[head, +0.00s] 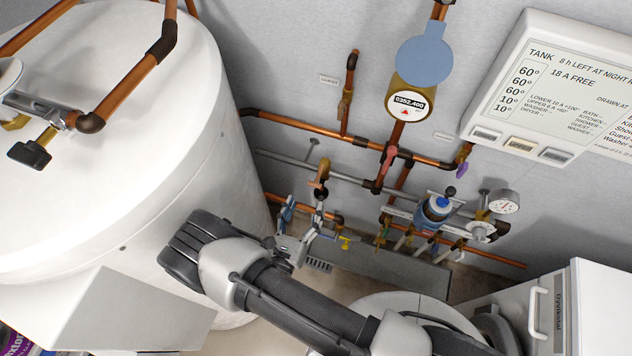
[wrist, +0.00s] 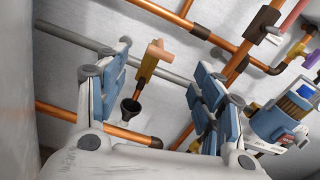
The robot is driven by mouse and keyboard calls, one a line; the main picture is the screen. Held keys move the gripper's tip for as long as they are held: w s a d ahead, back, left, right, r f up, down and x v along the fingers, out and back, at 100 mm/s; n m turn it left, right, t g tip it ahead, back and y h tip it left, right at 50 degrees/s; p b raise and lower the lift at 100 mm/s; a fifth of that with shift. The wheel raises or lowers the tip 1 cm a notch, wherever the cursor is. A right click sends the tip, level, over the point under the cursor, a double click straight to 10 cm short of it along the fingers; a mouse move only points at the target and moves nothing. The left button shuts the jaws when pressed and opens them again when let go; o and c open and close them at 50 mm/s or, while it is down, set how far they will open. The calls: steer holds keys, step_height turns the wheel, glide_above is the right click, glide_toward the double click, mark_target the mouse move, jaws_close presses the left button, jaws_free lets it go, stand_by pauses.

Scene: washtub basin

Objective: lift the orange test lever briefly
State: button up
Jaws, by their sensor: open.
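The orange test lever (head: 321,171) sits on a brass fitting near the wall pipes, right of the white tank. In the wrist view the lever (wrist: 156,52) shows as an orange tab at the top of the brass fitting. My gripper (head: 303,207) is open and empty, just below the lever in the head view. In the wrist view my gripper (wrist: 163,72) has its blue-padded fingers on either side of the lever, with visible gaps. I cannot tell how far beyond the fingertips the lever lies.
A black funnel (wrist: 130,109) stands below the fitting. Copper pipes (head: 300,123) and a grey pipe (head: 285,160) run along the wall. The white tank (head: 130,190) bounds the left.

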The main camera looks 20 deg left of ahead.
mark_target(316, 181)
steer(key=w, duration=0.3)
steer(key=w+b, duration=0.1)
steer(key=w, duration=0.5)
steer(key=shift+w+d+b, duration=0.2)
steer(key=shift+d+b, duration=0.15)
steer(key=shift+b, duration=0.05)
steer(key=shift+c, duration=0.2)
jaws_close()
